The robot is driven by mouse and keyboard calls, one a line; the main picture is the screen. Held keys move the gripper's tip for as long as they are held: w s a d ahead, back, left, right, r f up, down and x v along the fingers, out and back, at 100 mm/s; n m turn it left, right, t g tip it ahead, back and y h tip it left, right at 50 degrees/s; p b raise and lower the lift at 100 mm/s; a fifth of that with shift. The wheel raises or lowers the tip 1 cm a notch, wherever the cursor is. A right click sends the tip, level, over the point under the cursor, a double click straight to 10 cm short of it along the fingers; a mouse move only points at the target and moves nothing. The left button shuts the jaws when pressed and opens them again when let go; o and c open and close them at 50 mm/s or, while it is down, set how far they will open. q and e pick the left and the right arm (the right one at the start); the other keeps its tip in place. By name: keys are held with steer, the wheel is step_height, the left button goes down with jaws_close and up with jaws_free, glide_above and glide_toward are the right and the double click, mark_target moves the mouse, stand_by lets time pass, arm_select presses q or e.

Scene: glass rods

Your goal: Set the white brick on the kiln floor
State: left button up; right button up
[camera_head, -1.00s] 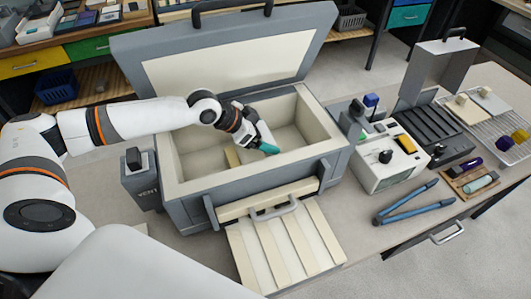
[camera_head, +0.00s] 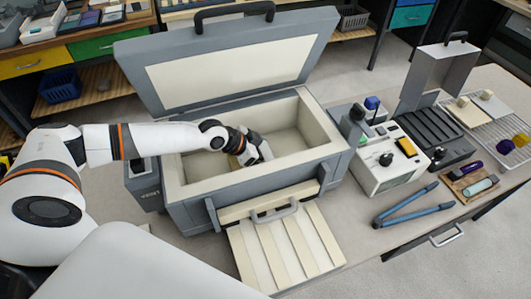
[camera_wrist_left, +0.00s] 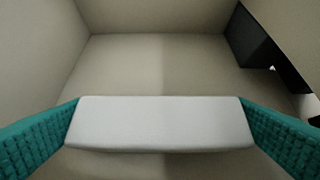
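The white brick (camera_wrist_left: 160,123) shows in the left wrist view, lying lengthwise between the two teal finger pads, which meet its ends. My left gripper (camera_head: 258,153) is shut on it, down inside the open kiln (camera_head: 190,205). The pale kiln floor (camera_wrist_left: 130,62) lies beneath and beyond the brick. I cannot tell whether the brick touches the floor. In the head view the brick and fingertips are hidden by the gripper and kiln. My right gripper is in neither view.
The kiln lid (camera_head: 225,75) stands open at the back, and pale walls surround the gripper. A slatted panel with a handle (camera_head: 285,245) is in front. A control box (camera_head: 385,170) and blue-handled tool (camera_head: 415,205) lie to the right.

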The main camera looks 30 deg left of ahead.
arm_select(q)
steer(key=shift+r, duration=0.25)
steer(key=shift+s+a+r, duration=0.1)
steer(key=shift+s+a, duration=0.05)
steer(key=shift+a, duration=0.1)
steer(key=b+v, duration=0.2)
steer(key=v, duration=0.8)
steer(key=shift+s+a+r, duration=0.1)
steer(key=shift+s+r, duration=0.05)
steer(key=shift+s, duration=0.1)
steer(key=shift+s+a+r, duration=0.1)
steer(key=shift+s+r, duration=0.1)
steer(key=shift+r, duration=0.15)
